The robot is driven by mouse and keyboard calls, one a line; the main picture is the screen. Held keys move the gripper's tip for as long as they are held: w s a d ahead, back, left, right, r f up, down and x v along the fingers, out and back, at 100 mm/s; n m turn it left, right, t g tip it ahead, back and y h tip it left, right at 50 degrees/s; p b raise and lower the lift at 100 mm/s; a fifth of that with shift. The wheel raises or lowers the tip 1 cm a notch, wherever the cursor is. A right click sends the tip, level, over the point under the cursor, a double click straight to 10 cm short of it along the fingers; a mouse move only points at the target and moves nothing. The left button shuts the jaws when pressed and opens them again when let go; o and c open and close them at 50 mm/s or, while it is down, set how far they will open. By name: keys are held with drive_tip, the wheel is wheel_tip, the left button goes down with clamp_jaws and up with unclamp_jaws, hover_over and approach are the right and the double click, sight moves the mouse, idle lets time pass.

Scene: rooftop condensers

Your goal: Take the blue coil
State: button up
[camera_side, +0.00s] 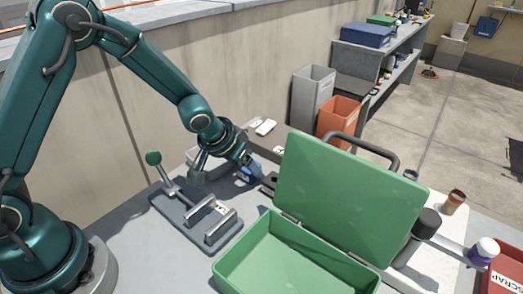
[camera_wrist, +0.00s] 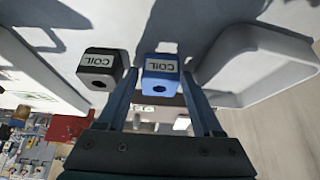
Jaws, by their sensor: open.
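The blue coil (camera_wrist: 161,72) is a small block with a "COIL" label and a dark round hole, seen in the wrist view. My gripper (camera_wrist: 159,78) is open, with one finger on each side of the blue coil; I cannot tell whether either finger touches it. In the side view the blue coil (camera_side: 249,175) shows partly, below my gripper (camera_side: 256,168) and beside the open green case. A black coil (camera_wrist: 99,70), also labelled, stands close to the left finger in the wrist view. In the side view it is partly hidden by the case lid.
A grey tray (camera_wrist: 258,62) lies just right of the right finger in the wrist view. The green case (camera_side: 290,262) with raised lid (camera_side: 345,195) stands close to my gripper in the side view. A toggle clamp (camera_side: 205,215) sits left of it.

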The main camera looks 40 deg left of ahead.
clamp_jaws()
drive_tip(key=shift+r, duration=0.2)
